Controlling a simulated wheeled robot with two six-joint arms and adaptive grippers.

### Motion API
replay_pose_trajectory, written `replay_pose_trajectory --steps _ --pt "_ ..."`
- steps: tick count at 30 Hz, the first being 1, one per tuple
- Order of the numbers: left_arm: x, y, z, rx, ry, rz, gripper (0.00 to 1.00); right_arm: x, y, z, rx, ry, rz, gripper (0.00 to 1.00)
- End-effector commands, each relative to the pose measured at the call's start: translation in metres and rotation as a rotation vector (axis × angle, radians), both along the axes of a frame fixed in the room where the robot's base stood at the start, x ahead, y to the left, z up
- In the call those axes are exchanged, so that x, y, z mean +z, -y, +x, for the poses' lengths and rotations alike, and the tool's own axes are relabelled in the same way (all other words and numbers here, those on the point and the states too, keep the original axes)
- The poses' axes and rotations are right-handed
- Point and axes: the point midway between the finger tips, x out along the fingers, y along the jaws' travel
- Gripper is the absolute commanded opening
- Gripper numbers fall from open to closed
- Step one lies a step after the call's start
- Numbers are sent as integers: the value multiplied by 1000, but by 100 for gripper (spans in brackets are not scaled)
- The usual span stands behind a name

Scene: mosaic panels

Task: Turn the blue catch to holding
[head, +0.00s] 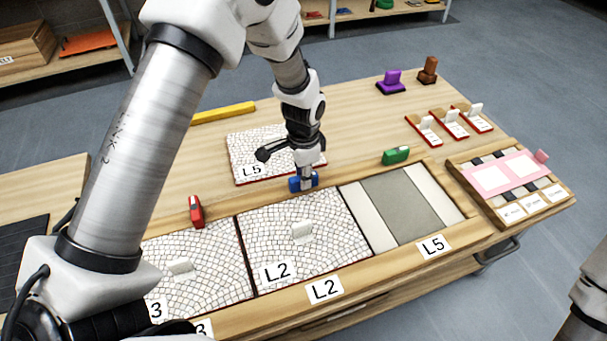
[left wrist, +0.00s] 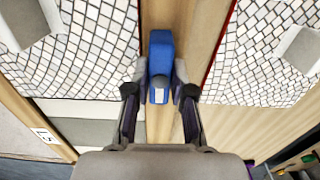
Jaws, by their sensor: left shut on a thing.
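The blue catch (head: 296,185) sits on the wooden rail behind the middle mosaic panel (head: 275,240) labelled L2. My left gripper (head: 305,179) is straight above it, pointing down. In the left wrist view the blue catch (left wrist: 160,50) lies lengthwise along the rail, clear of the panels on both sides. The left gripper's fingers (left wrist: 160,78) are shut on it, one on each side. In the head view the gripper hides part of the catch. My right gripper is out of view.
A red catch (head: 196,211) points across the rail at left; a green catch (head: 396,156) lies along it at right. A loose L5 mosaic panel (head: 245,150) lies behind the rail. The L5 bay (head: 400,205) holds no mosaic panel. A pink frame (head: 490,181) stands at right.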

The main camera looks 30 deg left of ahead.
Motion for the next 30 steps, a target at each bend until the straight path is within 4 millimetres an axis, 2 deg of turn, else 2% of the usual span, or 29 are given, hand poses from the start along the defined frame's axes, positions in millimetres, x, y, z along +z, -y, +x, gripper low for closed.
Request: replay_pose_trajectory --steps 11,21,30 --pt "4 0 0 154 -2 0 0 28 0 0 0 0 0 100" --pt "5 0 -1 452 -3 0 0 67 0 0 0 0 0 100" --pt "4 0 0 737 -2 0 0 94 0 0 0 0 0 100"
